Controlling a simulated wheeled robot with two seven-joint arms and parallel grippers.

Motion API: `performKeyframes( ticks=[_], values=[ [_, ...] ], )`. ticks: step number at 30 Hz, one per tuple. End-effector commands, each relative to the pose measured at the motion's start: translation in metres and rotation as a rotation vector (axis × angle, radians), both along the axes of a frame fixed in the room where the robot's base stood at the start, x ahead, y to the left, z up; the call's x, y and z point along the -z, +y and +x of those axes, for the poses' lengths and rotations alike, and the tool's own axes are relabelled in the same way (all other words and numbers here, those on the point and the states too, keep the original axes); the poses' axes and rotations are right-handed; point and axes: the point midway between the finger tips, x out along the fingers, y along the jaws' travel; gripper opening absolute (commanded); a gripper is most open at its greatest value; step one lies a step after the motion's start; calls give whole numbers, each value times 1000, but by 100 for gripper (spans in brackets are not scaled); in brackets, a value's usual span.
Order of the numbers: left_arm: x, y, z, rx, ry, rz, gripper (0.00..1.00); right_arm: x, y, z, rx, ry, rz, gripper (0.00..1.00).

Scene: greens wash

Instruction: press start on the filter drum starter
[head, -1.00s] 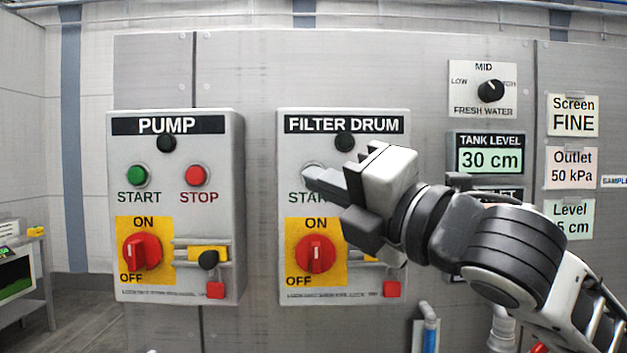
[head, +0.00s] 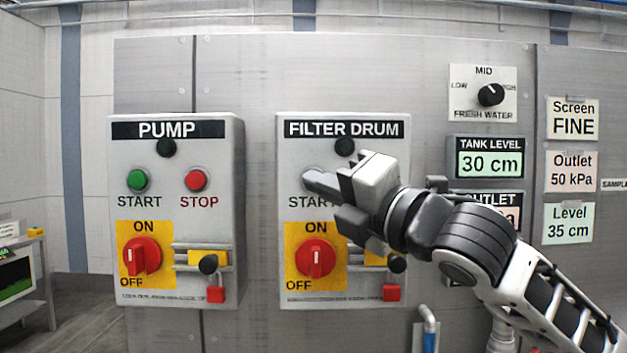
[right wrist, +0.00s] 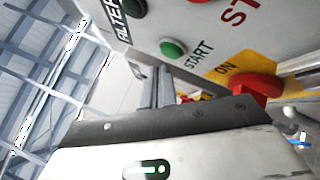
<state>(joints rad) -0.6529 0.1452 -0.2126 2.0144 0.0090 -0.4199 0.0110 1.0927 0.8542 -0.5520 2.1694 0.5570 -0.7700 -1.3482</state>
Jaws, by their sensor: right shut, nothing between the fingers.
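The filter drum starter (head: 295,128) is a grey box on the panel, right of the pump starter. My right gripper (head: 309,178) is shut and empty, its fingertips in front of the start button's place, above the START label. They hide most of that button in the head view. In the right wrist view the green start button (right wrist: 172,48) shows just beyond the shut fingers (right wrist: 160,85). I cannot tell whether they touch it. The red rotary switch (head: 315,258) on this box has its mark pointing up toward ON. My left gripper is not in view.
The pump starter (head: 225,150) has its own green START (head: 138,178) and red STOP (head: 196,180) buttons. A dark lamp (head: 345,146) sits above my gripper. The filter drum's stop button is hidden in the head view. Display plates and a fresh water knob (head: 491,94) are at the right.

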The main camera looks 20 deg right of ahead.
Motion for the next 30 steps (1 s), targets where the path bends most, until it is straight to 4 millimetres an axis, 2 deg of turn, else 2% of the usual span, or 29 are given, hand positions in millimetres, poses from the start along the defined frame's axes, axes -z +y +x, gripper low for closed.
performKeyframes(
  ticks=[30],
  values=[
    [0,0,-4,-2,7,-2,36,0,0,0,0,0,0,0]
  ],
)
